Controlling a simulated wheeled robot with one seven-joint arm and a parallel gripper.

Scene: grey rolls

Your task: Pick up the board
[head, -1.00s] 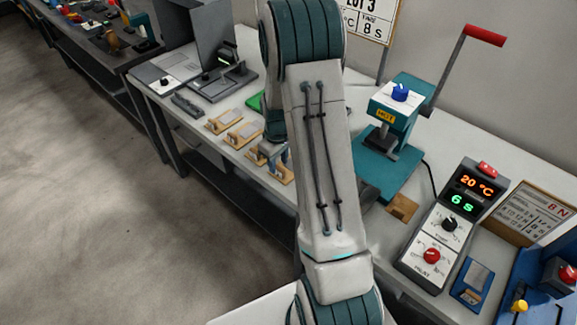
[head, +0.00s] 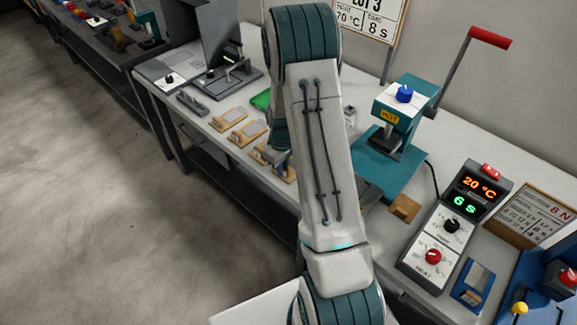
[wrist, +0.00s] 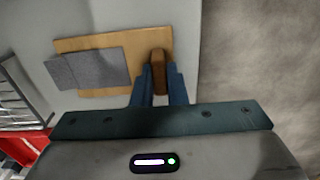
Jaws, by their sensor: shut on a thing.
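The board is a flat tan wooden plate with a brown wooden handle at one end. In the wrist view the board (wrist: 138,62) lies over the white table top, with two grey patches (wrist: 95,68) on it. My gripper (wrist: 158,78) has its two blue fingers on either side of the handle and is shut on it. In the head view my gripper (head: 270,155) is at the nearest of three similar boards, and my arm partly hides this board (head: 288,174). I cannot tell whether the board is lifted off the table.
Two like boards (head: 247,133) (head: 229,117) lie farther back on the white table (head: 206,125). A teal press marked HOT (head: 393,120) stands to the right, with a control box (head: 452,225) nearer. A wooden block (head: 404,208) lies near the press.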

